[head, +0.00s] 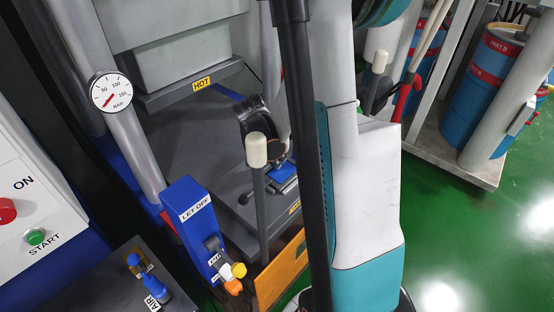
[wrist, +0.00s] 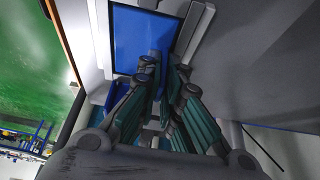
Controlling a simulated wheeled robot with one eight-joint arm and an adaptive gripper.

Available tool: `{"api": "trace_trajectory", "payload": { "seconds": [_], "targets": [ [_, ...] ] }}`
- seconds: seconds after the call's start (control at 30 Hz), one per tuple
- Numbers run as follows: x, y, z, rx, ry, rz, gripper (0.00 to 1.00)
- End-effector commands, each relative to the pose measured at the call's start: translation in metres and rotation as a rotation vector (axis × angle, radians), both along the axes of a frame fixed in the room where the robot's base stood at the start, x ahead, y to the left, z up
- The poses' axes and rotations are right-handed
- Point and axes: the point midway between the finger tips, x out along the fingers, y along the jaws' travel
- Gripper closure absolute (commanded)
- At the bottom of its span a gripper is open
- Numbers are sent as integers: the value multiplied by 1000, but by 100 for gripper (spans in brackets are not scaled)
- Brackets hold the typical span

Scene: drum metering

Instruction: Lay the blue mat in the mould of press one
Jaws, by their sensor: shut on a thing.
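My gripper (wrist: 162,68) is shut on the blue mat (wrist: 138,38), its fingertips at the mat's near edge in the wrist view. The mat looks flat and lies within or just over the pale frame of the mould (wrist: 122,4); I cannot tell whether it rests on the mould floor. In the head view my gripper (head: 277,158) is low inside the press, under the hot upper block. A small part of the blue mat (head: 284,174) shows beneath it, beside the metal mould (head: 286,187). My own arm hides much of this area.
The upper block labelled HOT (head: 202,84) hangs above the lower platen (head: 185,140). A lever with a pale knob (head: 257,150) stands in front. A blue LET OFF box (head: 194,225) is at the left front. Blue drums (head: 483,75) stand on a pallet at the far right.

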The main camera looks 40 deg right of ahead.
Motion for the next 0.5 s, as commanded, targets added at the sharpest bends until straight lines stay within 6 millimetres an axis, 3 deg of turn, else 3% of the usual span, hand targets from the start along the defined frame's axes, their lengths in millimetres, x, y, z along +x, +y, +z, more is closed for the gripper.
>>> {"api": "trace_trajectory", "payload": {
  "seconds": [0.1,0.2,0.5],
  "targets": [
    [0,0,-3,0,0,0,100],
    [0,0,-2,0,0,0,74],
    [0,0,-2,0,0,0,74]
  ]
}}
